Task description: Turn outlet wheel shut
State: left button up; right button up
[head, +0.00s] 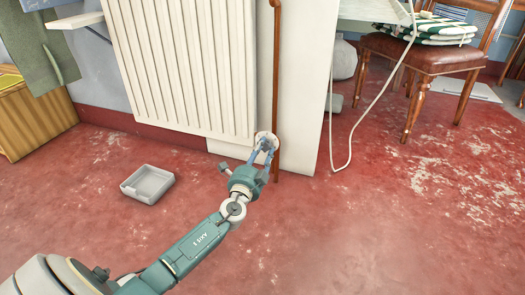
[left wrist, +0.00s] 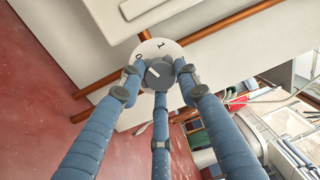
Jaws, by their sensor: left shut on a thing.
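The outlet wheel (left wrist: 158,73) is a small grey knob with a pale line across it. It sits in front of a round white dial (left wrist: 150,48) with the marks 0 and 1. In the head view the dial (head: 268,136) shows at the lower right corner of the white radiator (head: 180,65). My left gripper (head: 264,146) reaches up to it from below. In the left wrist view its three blue fingers (left wrist: 160,78) close around the wheel. The fingertips hide part of the wheel. My right gripper is in neither view.
A brown pipe (head: 276,70) runs upright beside the radiator, close to my gripper. A white panel (head: 308,90) stands to its right, with a hanging pale cord (head: 375,103). A shallow grey tray (head: 147,184) lies on the red floor. A chair (head: 425,58) stands at the right.

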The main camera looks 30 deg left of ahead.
pick_arm(q)
jog(key=shift+a+r+n+y, duration=0.1)
jog(key=shift+a+n+y, duration=0.25)
jog(key=shift+n, duration=0.65)
jog(key=o, duration=1.2)
jog(key=shift+s+d, duration=0.1)
jog(key=shift+d, duration=0.05)
jog(key=v, duration=1.2)
